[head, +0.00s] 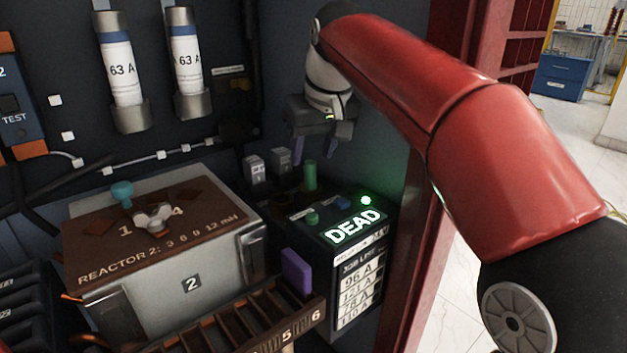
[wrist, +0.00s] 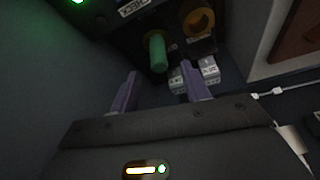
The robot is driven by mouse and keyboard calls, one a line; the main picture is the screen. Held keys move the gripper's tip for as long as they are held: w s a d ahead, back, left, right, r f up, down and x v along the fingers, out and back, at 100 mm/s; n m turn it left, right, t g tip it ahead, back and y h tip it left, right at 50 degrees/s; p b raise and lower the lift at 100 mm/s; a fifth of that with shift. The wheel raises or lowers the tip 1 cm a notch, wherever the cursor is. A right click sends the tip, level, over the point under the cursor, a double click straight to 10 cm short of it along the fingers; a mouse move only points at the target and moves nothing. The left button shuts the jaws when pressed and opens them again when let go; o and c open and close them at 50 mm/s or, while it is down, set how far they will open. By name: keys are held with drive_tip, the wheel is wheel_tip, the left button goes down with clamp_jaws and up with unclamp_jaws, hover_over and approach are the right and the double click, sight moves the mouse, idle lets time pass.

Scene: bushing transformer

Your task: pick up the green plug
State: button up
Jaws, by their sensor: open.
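The green plug (head: 310,175) is a small upright cylinder behind the box with the lit DEAD sign. In the wrist view the green plug (wrist: 157,52) stands beyond my fingertips, roughly between them sideways. My gripper (head: 313,150) hangs above and close to the plug, with its two purple fingers apart. In the wrist view my gripper (wrist: 158,82) is open, with nothing between the fingers. I cannot tell the exact gap between the fingertips and the plug.
Two small grey labelled blocks (head: 268,163) stand left of the plug. An orange-brown ring (wrist: 198,22) is beside the plug.

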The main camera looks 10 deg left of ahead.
sight(311, 163)
drive_tip(key=x, duration=0.4)
drive_tip(key=shift+s+f+b, duration=0.1)
drive_tip(key=shift+f+b, duration=0.2)
drive_tip(key=shift+b, duration=0.05)
clamp_jaws()
